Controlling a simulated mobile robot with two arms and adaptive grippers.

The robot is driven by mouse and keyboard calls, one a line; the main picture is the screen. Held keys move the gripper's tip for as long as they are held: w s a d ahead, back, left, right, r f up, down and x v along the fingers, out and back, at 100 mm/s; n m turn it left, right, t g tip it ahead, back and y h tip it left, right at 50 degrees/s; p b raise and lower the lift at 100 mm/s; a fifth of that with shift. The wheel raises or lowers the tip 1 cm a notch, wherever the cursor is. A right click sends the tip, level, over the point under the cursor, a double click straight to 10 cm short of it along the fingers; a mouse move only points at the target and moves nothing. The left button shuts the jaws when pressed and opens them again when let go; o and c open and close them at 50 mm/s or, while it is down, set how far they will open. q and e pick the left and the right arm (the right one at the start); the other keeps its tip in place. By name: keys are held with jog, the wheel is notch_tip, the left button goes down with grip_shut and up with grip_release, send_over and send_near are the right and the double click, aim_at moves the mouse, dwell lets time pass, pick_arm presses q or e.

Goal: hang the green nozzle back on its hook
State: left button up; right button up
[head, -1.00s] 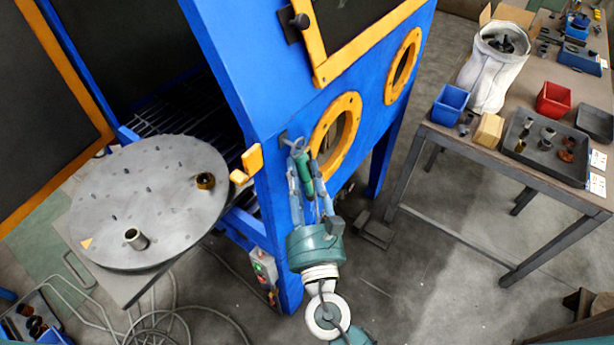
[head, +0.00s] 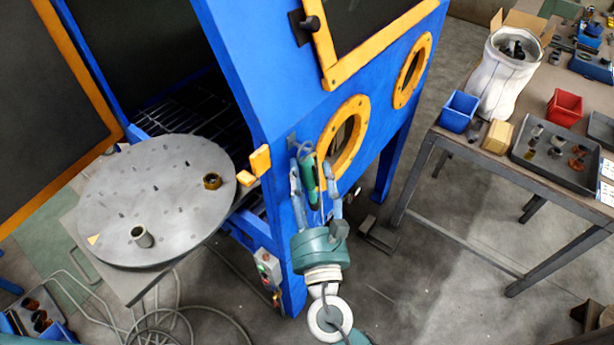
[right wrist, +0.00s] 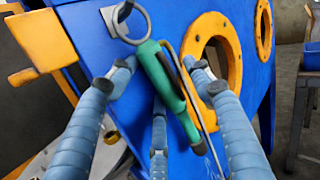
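The green nozzle (head: 310,176) is at the blue cabinet's front corner post, tilted, with its upper end at the grey ring of the hook (head: 292,142). In the right wrist view the nozzle (right wrist: 168,88) slants down to the right from just below the ring (right wrist: 128,22). Its top seems to touch the ring; whether it is fully seated I cannot tell. My right gripper (head: 316,182) is open, its blue fingers spread on both sides of the nozzle with gaps visible in the right wrist view (right wrist: 158,72). My left gripper is out of view.
An orange-rimmed port (head: 346,135) lies just right of the hook, and an orange latch (head: 255,165) to its left. A round grey turntable (head: 155,205) stands at left. A workbench (head: 470,140) with bins is at right. Hoses (head: 195,310) lie on the floor.

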jog(key=shift+s+f, duration=0.15)
jog(key=shift+s, duration=0.05)
jog(key=v, duration=1.2)
jog(key=w+d+f+m+g+h+b, duration=0.1)
jog(key=d+f+m+g, duration=0.15)
jog(key=f, duration=0.75)
jog(key=w+d+f+m+g, duration=0.1)
jog(key=f+m+g, duration=0.15)
jog(key=f, duration=0.75)
jog(key=s+d+f+m+g+h, duration=0.1)
jog(key=s+d+f+m+g, duration=0.15)
jog(key=f, duration=0.55)
jog(key=s+d+f+m+g+b, duration=0.1)
jog(key=s+d+f+m, duration=0.2)
jog(key=f, duration=0.5)
jog(key=s+d+f+m+g+h, duration=0.1)
jog(key=d+f+m+g, duration=0.2)
jog(key=f, duration=0.4)
jog(key=s+d+f+m+g+b, duration=0.1)
jog(key=s+d+f+m+g, duration=0.2)
jog(key=s+f+m, duration=0.7)
jog(key=s+d+f+m+g+b, duration=0.1)
jog(key=s+d+f+m+g, duration=0.3)
jog(key=s+d+f+m, duration=0.3)
jog(key=s+f+m, duration=0.4)
jog(key=s+m, duration=0.2)
jog(key=s, duration=0.1)
jog(key=shift+s+d+m+b, duration=0.3)
jog(key=shift+s+d+m, duration=0.05)
jog(key=shift+d, duration=0.05)
